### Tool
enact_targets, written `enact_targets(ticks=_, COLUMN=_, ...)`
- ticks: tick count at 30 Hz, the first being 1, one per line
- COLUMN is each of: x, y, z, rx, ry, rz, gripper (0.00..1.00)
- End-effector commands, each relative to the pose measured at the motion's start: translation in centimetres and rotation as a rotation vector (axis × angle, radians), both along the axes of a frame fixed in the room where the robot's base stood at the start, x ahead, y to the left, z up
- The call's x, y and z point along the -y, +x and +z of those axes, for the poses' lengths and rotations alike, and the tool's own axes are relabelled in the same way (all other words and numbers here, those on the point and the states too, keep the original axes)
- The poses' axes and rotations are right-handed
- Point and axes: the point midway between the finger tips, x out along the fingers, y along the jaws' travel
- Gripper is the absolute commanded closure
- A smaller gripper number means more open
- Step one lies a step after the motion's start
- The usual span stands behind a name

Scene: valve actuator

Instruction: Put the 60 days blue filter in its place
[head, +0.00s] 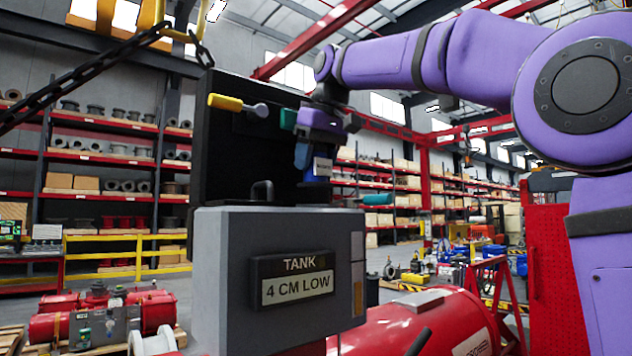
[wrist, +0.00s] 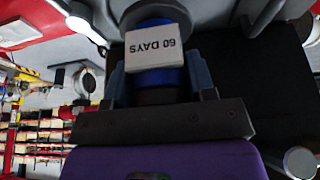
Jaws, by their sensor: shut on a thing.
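My gripper (wrist: 158,70) is shut on the blue filter (wrist: 158,80), which has dark ends and a white label reading "60 DAYS", upside down in the wrist view. One finger lies on each side of the filter. In the head view my gripper (head: 309,150) points down beside the black upright panel, above the grey tank box (head: 220,265). The blue filter (head: 321,168) shows partly below it, held above the box. The box's top and any seat for the filter are largely hidden from the head view.
A yellow-handled lever (head: 228,103) sticks out from the black panel (head: 222,150). A black loop handle (head: 262,190) stands on the box top. A sign (head: 297,280) reads "TANK 4 CM LOW". A teal cylinder (head: 377,199) is right of the box. A chain (head: 90,75) hangs upper left.

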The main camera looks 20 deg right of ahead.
Motion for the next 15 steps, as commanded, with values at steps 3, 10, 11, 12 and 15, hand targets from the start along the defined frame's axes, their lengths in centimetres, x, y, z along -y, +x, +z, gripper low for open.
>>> enact_targets(ticks=3, x=0.7, y=1.6, z=-0.2, rx=-0.001, ry=0.002, rz=-0.001, gripper=0.75)
enact_targets(ticks=10, x=1.1, y=2.1, z=-1.0, rx=-0.001, ry=0.001, rz=0.002, gripper=0.75)
enact_targets(ticks=11, x=1.1, y=2.1, z=-1.4, rx=-0.001, ry=0.001, rz=0.002, gripper=0.75)
enact_targets(ticks=12, x=1.0, y=2.1, z=-1.9, rx=-0.002, ry=0.001, rz=0.002, gripper=0.75)
enact_targets(ticks=15, x=1.1, y=2.1, z=-3.1, rx=-0.001, ry=0.001, rz=0.0, gripper=0.75)
